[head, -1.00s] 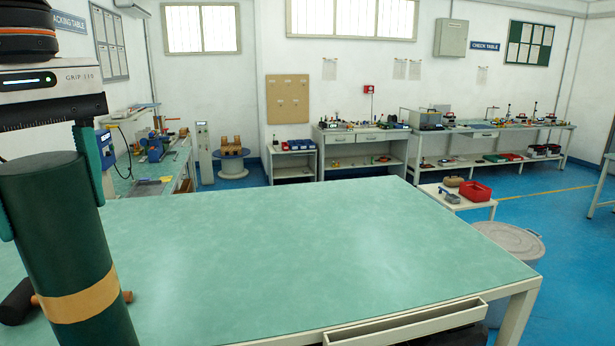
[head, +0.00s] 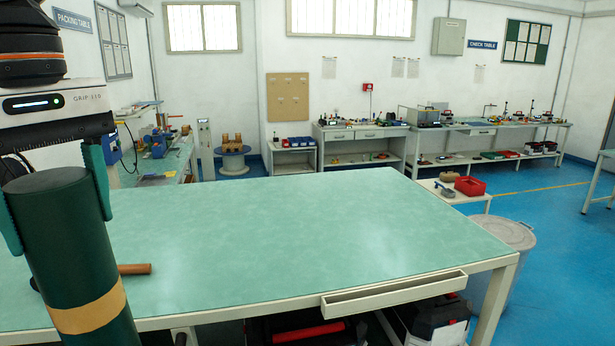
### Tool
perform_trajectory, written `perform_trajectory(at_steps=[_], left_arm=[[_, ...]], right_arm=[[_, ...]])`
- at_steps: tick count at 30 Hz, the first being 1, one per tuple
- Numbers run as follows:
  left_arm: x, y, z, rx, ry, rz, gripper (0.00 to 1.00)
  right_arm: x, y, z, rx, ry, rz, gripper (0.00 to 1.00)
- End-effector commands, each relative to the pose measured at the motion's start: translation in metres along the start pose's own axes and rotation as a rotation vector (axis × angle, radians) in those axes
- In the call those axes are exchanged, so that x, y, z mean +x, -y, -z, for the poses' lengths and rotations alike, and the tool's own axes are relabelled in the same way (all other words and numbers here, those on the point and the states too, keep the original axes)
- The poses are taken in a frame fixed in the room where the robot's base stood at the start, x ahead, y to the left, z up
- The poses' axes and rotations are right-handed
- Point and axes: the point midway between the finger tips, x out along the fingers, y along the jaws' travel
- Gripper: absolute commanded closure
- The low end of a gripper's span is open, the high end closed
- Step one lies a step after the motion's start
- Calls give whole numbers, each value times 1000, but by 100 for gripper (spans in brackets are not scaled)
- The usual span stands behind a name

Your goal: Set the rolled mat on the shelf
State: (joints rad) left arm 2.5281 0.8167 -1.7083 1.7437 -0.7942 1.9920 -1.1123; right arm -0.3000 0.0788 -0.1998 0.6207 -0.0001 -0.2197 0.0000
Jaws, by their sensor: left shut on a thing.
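The rolled mat (head: 65,240) is a dark green upright roll with a tan band (head: 88,308) around its lower part. It is at the left of the head view, in front of the table's near edge. My left gripper (head: 55,185) is shut on its upper end, with a teal finger on each side. The mat's lower end is cut off by the frame. My right gripper is out of view. I cannot tell which of the shelves in view is the one meant.
A green-topped table (head: 290,235) fills the middle; its top is mostly clear. A brown-handled tool (head: 135,269) lies partly hidden behind the mat. Cases (head: 435,318) sit underneath. A bin (head: 500,240) stands right.

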Motion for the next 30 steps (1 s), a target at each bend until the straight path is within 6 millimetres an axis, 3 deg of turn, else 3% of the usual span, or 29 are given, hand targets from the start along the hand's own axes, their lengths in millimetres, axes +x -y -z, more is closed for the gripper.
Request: perform_trajectory(at_steps=[5,17,23,30], left_arm=[[12,2,0,33,-1,3,100],[75,14,-2,209,-4,-1,100],[122,22,-3,339,-5,-3,100],[202,37,-5,565,-7,-3,100]], right_arm=[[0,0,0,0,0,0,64],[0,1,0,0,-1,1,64],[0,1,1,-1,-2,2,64],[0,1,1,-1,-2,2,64]])
